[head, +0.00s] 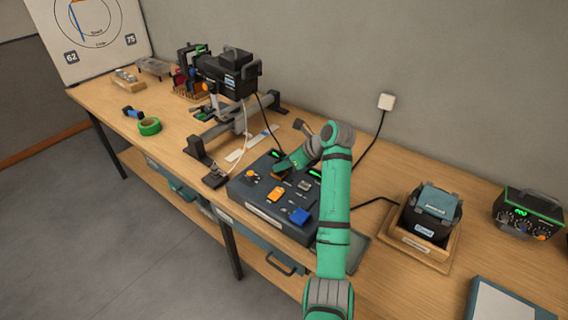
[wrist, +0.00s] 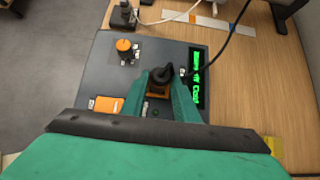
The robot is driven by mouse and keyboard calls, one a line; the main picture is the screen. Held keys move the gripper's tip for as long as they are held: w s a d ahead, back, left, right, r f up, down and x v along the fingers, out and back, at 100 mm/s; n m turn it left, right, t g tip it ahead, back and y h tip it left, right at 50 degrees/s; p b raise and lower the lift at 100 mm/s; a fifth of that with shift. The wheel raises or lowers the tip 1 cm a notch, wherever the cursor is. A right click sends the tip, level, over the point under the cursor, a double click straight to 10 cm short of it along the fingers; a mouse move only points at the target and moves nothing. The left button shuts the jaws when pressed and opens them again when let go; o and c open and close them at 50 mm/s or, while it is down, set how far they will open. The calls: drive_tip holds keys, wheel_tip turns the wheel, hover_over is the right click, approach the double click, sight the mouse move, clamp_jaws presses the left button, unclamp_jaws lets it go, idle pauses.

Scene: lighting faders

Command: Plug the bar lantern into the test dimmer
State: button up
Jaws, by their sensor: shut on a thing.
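The test dimmer (head: 252,203) is a dark box on the bench, with an orange knob, orange and blue controls and a green-lit display. It fills the middle of the wrist view (wrist: 85,80). The bar lantern (head: 228,72) is a black lamp on a grey stand behind it. A black cable (head: 266,121) runs from the lantern down to the dimmer. My gripper (head: 282,168) is low over the dimmer. In the wrist view my gripper (wrist: 167,82) is shut on a black plug (wrist: 161,72) at an orange-brown socket. The fingers hide whether it is fully seated.
A black block (head: 215,179) on a white cable lies left of the dimmer. Green tape (head: 149,126) lies farther left. A black device in a wooden tray (head: 424,244) and a green-lit box (head: 527,213) stand right. Bench between dimmer and tray is mostly clear.

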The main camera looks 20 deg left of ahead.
drive_tip(key=shift+f, duration=0.2)
drive_tip(key=o, duration=1.2)
drive_tip(key=shift+o, duration=0.2)
drive_tip(key=shift+r, duration=0.15)
drive_tip(key=v, duration=1)
drive_tip(key=shift+d, duration=0.4)
